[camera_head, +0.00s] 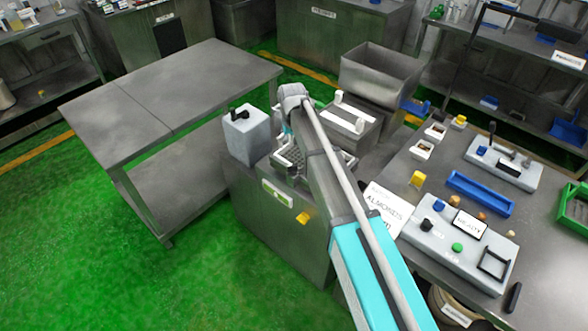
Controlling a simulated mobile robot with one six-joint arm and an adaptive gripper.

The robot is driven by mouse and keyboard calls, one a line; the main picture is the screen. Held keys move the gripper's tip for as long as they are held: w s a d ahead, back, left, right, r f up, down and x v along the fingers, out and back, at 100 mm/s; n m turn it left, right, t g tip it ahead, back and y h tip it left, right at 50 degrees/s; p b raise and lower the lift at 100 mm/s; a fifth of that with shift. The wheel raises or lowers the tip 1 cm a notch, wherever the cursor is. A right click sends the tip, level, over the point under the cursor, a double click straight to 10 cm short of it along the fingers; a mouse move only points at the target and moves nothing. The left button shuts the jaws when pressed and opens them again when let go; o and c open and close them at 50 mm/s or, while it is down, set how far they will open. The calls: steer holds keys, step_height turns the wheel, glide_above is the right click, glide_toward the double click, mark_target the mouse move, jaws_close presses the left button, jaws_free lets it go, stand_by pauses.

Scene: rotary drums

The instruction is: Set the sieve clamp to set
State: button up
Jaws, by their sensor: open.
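A steel machine cabinet (270,205) stands in the middle, with a mesh-like sieve tray (284,158) on top, partly covered by my arm. A grey box with a black lever (240,113) stands at its left end. A yellow knob (303,217) is on the cabinet's front, beside a pale label. I cannot tell which of these parts is the sieve clamp, nor read its setting. My arm reaches from the lower right to above the cabinet, and its wrist joint is above the tray. My gripper is hidden behind the arm.
An empty steel table (170,85) stands to the left. A steel hopper (382,72) stands behind the cabinet. At right, a bench holds a control panel (455,245) with buttons, a blue tray (480,193) and small containers. Green floor is clear at lower left.

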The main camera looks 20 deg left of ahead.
mark_target(292, 165)
steer(key=shift+f+b, duration=5.35)
steer(key=shift+f, duration=0.3)
